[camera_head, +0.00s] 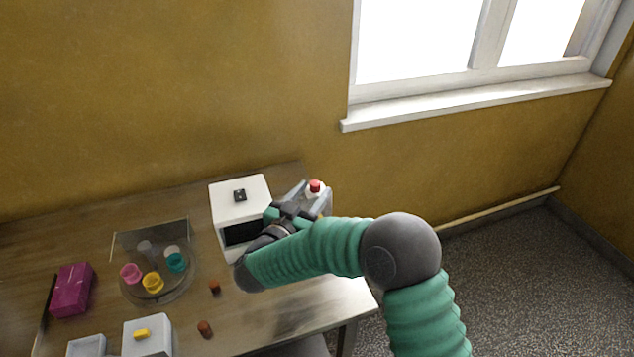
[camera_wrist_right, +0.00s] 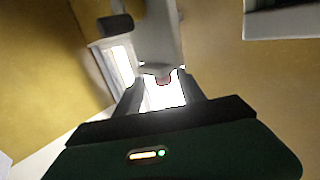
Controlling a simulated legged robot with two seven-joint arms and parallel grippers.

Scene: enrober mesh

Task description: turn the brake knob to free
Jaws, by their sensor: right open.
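No part is clearly marked as the brake knob, so I cannot tell which one it is. A small dark knob-like part (camera_head: 239,195) sits on top of the white box (camera_head: 228,208), which has a dark front opening. A red cap (camera_head: 315,186) tops a white object just right of that box. My right gripper (camera_head: 304,193) is open beside this red-topped object; contact is unclear. In the right wrist view the open fingers (camera_wrist_right: 163,92) have a small pinkish-red part (camera_wrist_right: 163,80) near the gap, in strong glare. My left gripper is out of view.
A round glass tray (camera_head: 180,290) with several coloured cups stands left of the white box. A magenta box (camera_head: 72,289) is farther left. Two brown pieces (camera_head: 214,287) and a white block with a yellow part (camera_head: 141,334) are at the front. The window wall is behind.

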